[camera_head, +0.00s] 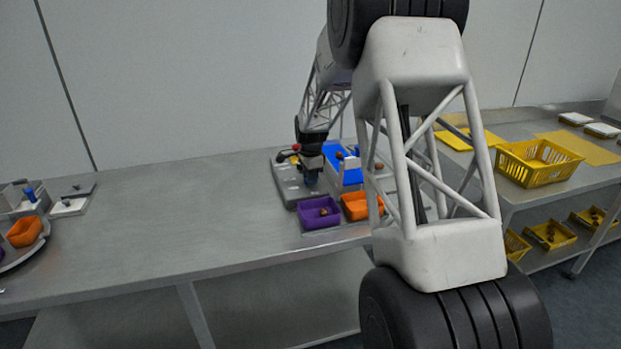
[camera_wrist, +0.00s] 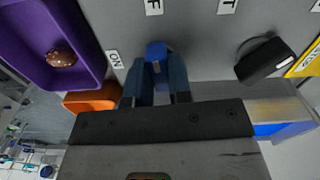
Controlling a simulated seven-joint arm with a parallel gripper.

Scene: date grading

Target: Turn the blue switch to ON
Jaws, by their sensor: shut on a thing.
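The blue switch (camera_wrist: 156,50) sits on the grey panel (camera_wrist: 205,25) in the wrist view. My gripper (camera_wrist: 157,72) is shut on it, with a dark blue finger on either side. An ON label (camera_wrist: 115,60) is left of the switch, and a partly cut-off label ending in F (camera_wrist: 153,7) is above it. The fingers hide much of the switch, so I cannot tell which label it points to. In the head view my gripper (camera_head: 311,178) is down at the grey machine, and the switch cannot be made out there.
A purple tray (camera_head: 320,213) holding a brown date (camera_wrist: 61,57) and an orange tray (camera_head: 362,206) stand at the machine's front. A yellow basket (camera_head: 538,163) is on the right table. The table's left middle is clear.

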